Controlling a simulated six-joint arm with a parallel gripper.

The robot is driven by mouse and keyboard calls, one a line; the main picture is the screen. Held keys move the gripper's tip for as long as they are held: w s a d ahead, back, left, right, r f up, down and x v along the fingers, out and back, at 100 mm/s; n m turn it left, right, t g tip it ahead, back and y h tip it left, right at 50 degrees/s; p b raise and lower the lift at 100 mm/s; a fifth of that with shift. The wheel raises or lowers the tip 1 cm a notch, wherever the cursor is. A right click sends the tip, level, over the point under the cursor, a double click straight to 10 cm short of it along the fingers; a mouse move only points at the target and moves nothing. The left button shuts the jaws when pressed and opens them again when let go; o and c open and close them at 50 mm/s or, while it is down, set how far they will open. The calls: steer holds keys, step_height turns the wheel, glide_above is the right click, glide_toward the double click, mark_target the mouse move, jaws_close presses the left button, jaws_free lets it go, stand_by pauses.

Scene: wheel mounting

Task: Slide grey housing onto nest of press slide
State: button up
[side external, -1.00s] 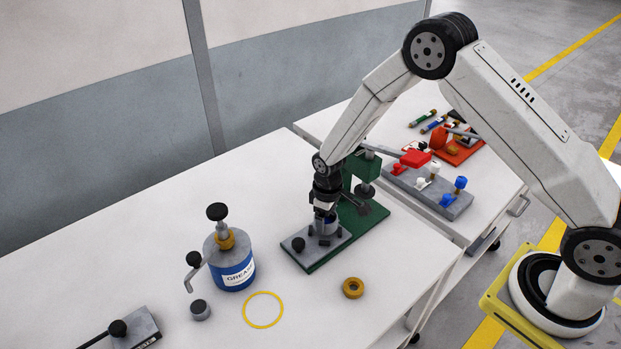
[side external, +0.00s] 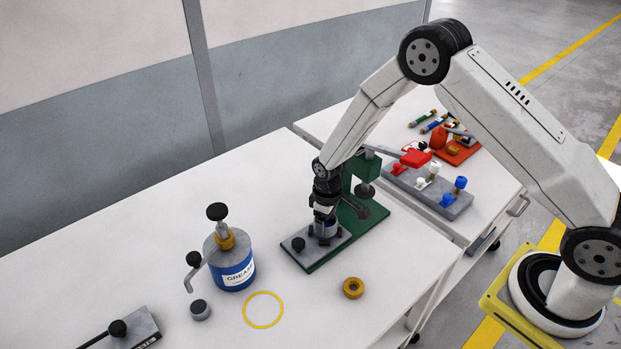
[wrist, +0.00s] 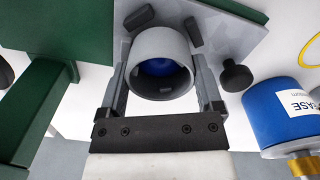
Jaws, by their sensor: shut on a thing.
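The grey housing (wrist: 160,46) is a hollow grey ring in the wrist view, with blue visible inside its bore. My gripper (wrist: 160,70) is shut on the housing, with one finger on each side of it. In the side view my gripper (side external: 325,222) points down over the grey slide plate (side external: 302,255) of the green press (side external: 348,222). The housing there is mostly hidden by the gripper and sits at or just above the plate. The nest is hidden beneath it, so I cannot tell whether the housing touches it. The slide's dark knob (wrist: 237,76) stands beside the housing.
A blue grease pot (side external: 233,268) stands left of the press. A yellow ring (side external: 263,310) and a brass ring (side external: 353,288) lie in front. A grey block with coloured levers (side external: 428,190) stands behind right.

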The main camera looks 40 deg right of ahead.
steer(key=shift+f, duration=0.55)
stand_by(0.4)
steer(key=o, duration=1.2)
steer(key=shift+r, duration=0.1)
steer(key=shift+r, duration=3.75)
steer(key=shift+r, duration=0.1)
